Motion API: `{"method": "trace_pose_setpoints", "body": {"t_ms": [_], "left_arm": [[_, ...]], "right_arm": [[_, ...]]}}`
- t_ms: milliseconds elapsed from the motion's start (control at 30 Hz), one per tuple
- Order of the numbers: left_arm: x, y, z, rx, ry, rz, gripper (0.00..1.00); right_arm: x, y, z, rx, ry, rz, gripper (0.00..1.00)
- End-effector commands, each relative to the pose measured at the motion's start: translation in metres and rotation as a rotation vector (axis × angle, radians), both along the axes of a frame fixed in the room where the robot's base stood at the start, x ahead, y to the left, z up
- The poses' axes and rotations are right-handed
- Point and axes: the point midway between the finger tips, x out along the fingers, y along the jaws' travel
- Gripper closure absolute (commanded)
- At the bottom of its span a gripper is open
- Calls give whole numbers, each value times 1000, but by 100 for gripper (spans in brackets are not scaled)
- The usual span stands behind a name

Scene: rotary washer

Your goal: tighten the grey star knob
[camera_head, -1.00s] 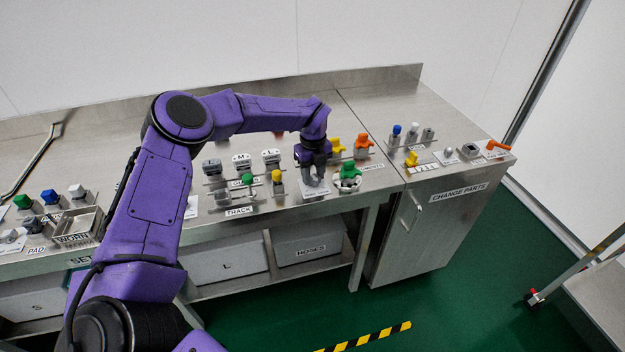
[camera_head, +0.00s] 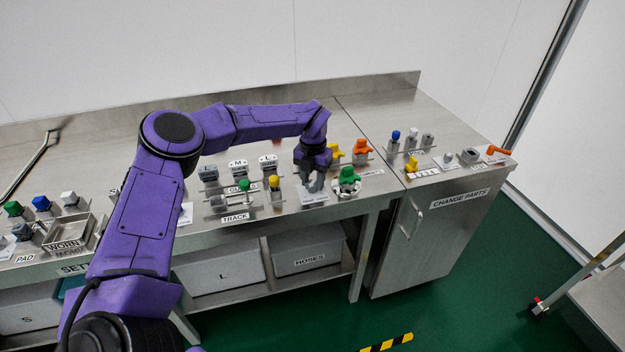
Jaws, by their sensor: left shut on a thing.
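My left gripper (camera_head: 314,180) points down over the steel counter, between the green star knob (camera_head: 347,175) and the yellow-topped part (camera_head: 274,182). It is shut on a grey thing, which I take to be the grey star knob (camera_head: 313,186), above a small light plate (camera_head: 313,197). The fingers and wrist hide most of the knob, so I cannot tell how far down it sits. My right gripper is not in view.
An orange knob (camera_head: 362,147) and a yellow knob (camera_head: 335,154) stand just behind the gripper. Grey blocks marked M and L (camera_head: 239,167) and a green-topped pin (camera_head: 244,185) stand to its left. A change parts cabinet (camera_head: 428,230) adjoins at right.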

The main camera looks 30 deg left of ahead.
Motion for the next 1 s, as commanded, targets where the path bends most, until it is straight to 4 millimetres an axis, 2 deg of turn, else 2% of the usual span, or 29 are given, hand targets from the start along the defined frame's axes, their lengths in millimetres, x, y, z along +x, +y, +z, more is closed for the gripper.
{"method": "trace_pose_setpoints", "body": {"t_ms": [33,500,1000], "left_arm": [[-3,-2,-5,-2,14,-38,91],[-4,-3,-5,-4,14,-316,91],[-4,-3,-5,-4,14,-369,91]], "right_arm": [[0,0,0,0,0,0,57],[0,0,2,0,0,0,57],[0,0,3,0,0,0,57]]}}
